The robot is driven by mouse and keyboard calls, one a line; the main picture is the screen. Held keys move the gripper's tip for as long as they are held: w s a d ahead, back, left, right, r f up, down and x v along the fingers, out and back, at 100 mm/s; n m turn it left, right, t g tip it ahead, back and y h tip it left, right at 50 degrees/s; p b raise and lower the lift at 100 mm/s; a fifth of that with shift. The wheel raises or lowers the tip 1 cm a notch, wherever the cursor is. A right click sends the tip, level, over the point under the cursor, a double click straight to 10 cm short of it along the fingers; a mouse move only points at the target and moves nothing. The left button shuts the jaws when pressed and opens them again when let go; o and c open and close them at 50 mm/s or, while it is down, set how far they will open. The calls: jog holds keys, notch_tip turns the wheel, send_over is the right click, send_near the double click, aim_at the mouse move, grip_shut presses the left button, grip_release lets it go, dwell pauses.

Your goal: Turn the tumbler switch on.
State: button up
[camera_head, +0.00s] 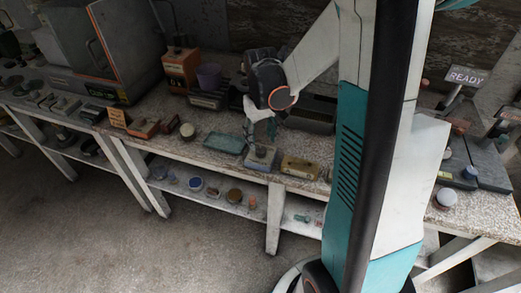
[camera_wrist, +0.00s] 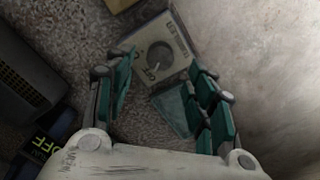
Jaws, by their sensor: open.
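The tumbler switch is a pale box (camera_wrist: 182,38) with lettering that seems to read "TUMBLER", a round dark knob (camera_wrist: 159,55) and the word "OFF" beside it. In the head view the box (camera_head: 261,160) sits near the bench's front edge. My gripper (camera_wrist: 162,72) is open with its teal fingers spread to either side of the knob, and nothing is between them. I cannot tell whether either finger touches the box. In the head view my gripper (camera_head: 262,133) hangs just above the box, its fingers small and partly dark.
A teal tray (camera_head: 224,143) lies left of the box and a yellowish device (camera_head: 300,167) right of it. A dark vented unit (camera_wrist: 28,82) and a green-lit "OFF" display (camera_wrist: 40,145) show at left in the wrist view. A "READY" sign (camera_head: 466,77) stands at right.

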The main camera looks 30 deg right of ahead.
aim_at(261, 149)
notch_tip(261, 149, down, 5)
jog(key=shift+f+b, duration=0.15)
jog(key=shift+b, duration=0.6)
jog(key=c, duration=1.1)
